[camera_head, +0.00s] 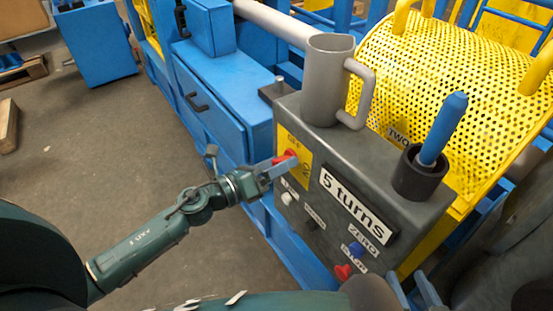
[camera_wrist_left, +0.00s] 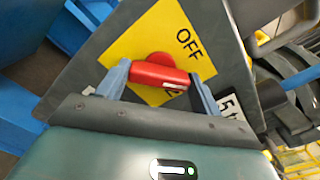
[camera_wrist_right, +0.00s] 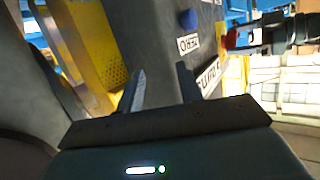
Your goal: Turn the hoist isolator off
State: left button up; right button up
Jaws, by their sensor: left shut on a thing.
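The hoist isolator is a red rotary handle (camera_head: 287,157) on a yellow plate (camera_head: 296,143) on the grey panel's left end. In the left wrist view the red handle (camera_wrist_left: 160,76) lies crosswise on the plate, with OFF (camera_wrist_left: 189,43) printed above right; a second label is partly hidden under it. My left gripper (camera_head: 277,164) is shut on the handle, one finger at each end in its wrist view. My right gripper (camera_head: 415,286) is open and empty, low in front of the panel's right part; its fingers (camera_wrist_right: 160,85) stand apart in its own view.
The panel carries a "5 turns" sign (camera_head: 351,204), a blue ZERO button (camera_head: 356,248), a red button (camera_head: 343,271) and a white button (camera_head: 287,198). On top stand a grey mug (camera_head: 325,80) and a blue-handled tool in a black cup (camera_head: 420,175). A yellow perforated guard (camera_head: 440,75) is behind.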

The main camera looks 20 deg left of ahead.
pick_arm(q)
jog(key=n+p, duration=0.1)
jog(key=n, duration=0.1)
jog(key=n+p, duration=0.1)
jog(key=shift+r+n, duration=0.2)
jog(key=shift+n, duration=0.2)
jog(key=shift+n+p, duration=0.45)
jog(key=shift+n, duration=0.45)
pick_arm(e)
jog(key=shift+a+r+m+g+p, duration=0.3)
jog(key=shift+r+m+p, duration=0.15)
jog(key=shift+p, duration=0.2)
jog(key=shift+w+a+f+g+p, duration=0.15)
jog(key=shift+f+g+p, duration=0.15)
jog(key=shift+p, duration=0.2)
pick_arm(q)
jog(key=n, duration=0.4)
jog(key=shift+f, duration=0.15)
jog(key=shift+n, duration=0.4)
pick_arm(e)
jog(key=shift+w+a+f, duration=0.1)
pick_arm(q)
jog(key=o, duration=1)
jog(key=shift+f, duration=0.1)
